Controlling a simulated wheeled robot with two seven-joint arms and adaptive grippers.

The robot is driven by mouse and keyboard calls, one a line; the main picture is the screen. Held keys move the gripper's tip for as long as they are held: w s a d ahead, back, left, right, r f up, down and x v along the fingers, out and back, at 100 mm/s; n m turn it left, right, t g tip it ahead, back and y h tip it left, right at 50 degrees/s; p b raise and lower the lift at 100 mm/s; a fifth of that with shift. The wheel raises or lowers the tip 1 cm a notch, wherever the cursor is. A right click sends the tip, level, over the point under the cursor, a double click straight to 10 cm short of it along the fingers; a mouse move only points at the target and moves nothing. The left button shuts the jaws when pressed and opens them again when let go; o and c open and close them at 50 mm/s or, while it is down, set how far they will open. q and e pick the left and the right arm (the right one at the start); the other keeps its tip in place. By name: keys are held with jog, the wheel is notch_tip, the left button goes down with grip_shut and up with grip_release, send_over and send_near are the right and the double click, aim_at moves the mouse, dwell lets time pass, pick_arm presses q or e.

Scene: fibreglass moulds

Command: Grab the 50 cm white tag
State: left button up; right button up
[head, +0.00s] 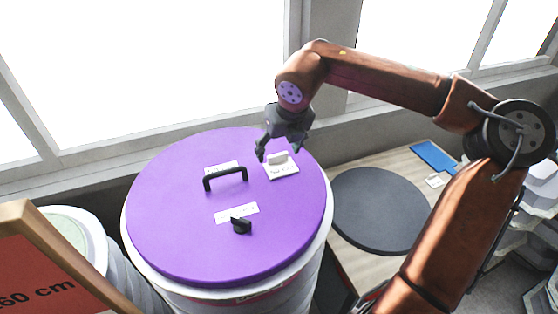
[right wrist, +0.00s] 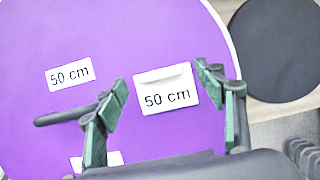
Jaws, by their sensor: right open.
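The white tag reading "50 cm" (right wrist: 167,98), with a raised tab along its upper edge, lies on the purple round lid (right wrist: 190,28). In the head view this tag (head: 283,172) sits near the right rear of the lid (head: 165,235). My right gripper (head: 279,151) is open and empty above the tag. In the right wrist view its fingers (right wrist: 160,80) stand on the left and right of the tag; I see no clear contact. My left gripper is out of view.
A flat label (right wrist: 69,73) also reads "50 cm". The lid carries a black handle (head: 225,174), a black knob (head: 241,225) and another white label (head: 237,213). A dark grey disc (head: 378,210) lies on the wooden table to the right. A red "60 cm" sign (head: 40,275) stands front left.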

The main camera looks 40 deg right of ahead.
jog(key=shift+x, duration=0.8)
jog(key=shift+s, duration=0.1)
jog(key=shift+c, duration=0.2)
jog(key=c, duration=1.2)
